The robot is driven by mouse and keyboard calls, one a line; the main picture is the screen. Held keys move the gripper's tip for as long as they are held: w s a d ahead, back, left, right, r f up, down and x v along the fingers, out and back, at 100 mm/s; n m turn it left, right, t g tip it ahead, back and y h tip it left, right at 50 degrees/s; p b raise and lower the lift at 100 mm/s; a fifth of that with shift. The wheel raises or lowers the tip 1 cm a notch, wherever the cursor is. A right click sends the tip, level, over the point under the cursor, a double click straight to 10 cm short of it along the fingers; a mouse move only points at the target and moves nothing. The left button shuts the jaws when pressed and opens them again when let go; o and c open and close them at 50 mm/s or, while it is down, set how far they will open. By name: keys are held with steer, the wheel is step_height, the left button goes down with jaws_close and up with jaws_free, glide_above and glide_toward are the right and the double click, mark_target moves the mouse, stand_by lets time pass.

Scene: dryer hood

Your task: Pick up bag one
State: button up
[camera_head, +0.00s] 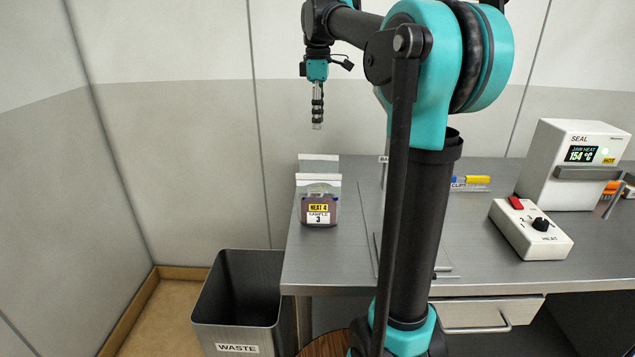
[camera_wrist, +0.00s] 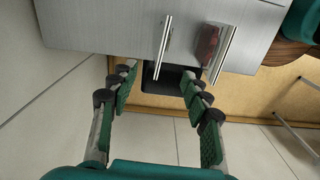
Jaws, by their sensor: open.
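In the head view, a front bag (camera_head: 319,207) with dark contents and a pale top band stands upright near the table's left end. Its label reads "HEAT 4" and "SAMPLE 3". A second pale bag top (camera_head: 318,162) shows behind it, with its label hidden. No label reading one shows. My gripper (camera_head: 317,124) points down above the bags, apart from both. In the wrist view, my gripper (camera_wrist: 158,76) has its fingers spread and nothing between them. A reddish-brown bag side (camera_wrist: 207,44) shows beside one bright strip (camera_wrist: 223,55); another strip (camera_wrist: 164,48) stands left of it.
The grey table (camera_head: 480,225) carries a sealer (camera_head: 575,165) reading 154 °C, a heat control box (camera_head: 530,229) and a clip tray (camera_head: 471,184). A waste bin (camera_head: 238,290) stands on the floor by the table's left end. My arm hides the table's middle.

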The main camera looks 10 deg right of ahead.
mark_target(319, 160)
step_height(319, 160, down, 16)
steer(key=shift+s+f, duration=0.1)
steer(key=shift+s, duration=0.05)
stand_by(0.5)
steer(key=c, duration=1.1)
